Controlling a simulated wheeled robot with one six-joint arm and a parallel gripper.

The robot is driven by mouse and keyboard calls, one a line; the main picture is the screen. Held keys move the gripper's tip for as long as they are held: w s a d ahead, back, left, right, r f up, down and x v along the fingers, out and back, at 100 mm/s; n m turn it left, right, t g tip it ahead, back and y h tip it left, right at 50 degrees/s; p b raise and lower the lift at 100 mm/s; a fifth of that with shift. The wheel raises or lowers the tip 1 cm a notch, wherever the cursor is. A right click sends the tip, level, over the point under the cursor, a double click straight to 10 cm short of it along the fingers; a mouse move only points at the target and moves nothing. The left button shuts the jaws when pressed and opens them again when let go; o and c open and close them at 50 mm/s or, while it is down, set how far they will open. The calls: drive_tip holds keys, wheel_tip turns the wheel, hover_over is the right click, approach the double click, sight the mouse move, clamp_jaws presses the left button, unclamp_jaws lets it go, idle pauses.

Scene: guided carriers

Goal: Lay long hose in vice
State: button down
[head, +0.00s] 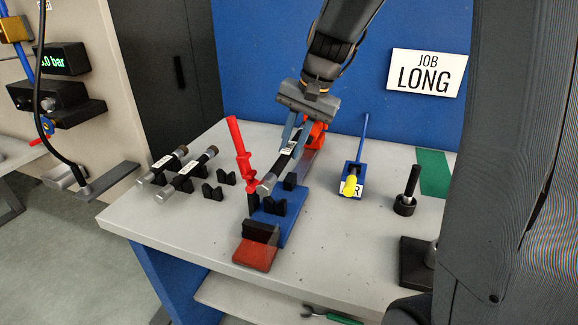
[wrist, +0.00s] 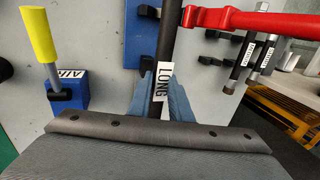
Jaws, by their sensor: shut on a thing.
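My gripper (head: 292,138) is shut on a black hose with silver end fittings. The hose (head: 277,172) carries a white label, which reads LONG in the wrist view (wrist: 163,82). It slants over the blue vice (head: 294,232), with its near end close to the base of the red lever (head: 240,150). The vice has black notched blocks and a dark red plate (head: 255,255) at its front. I cannot tell whether the hose touches the blocks. In the wrist view the blue fingers (wrist: 160,98) flank the hose at its label, and the red lever (wrist: 250,20) crosses at upper right.
Two other labelled hoses (head: 188,174) lie on black cradles at left, with empty cradles beside them. A blue AIR valve with a yellow handle (head: 350,185) and a black post (head: 408,190) stand at right. A sign (head: 427,72) reads JOB LONG. The front left bench is clear.

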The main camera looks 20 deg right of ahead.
sight(287, 179)
drive_tip(key=shift+f+p, duration=0.45)
drive_tip(key=shift+f, duration=2.8)
drive_tip(key=shift+f, duration=0.1)
drive_tip(key=c, duration=1.6)
unclamp_jaws()
drive_tip(key=b+v, duration=0.2)
drive_tip(key=v, duration=1)
drive_tip(key=shift+a, duration=0.1)
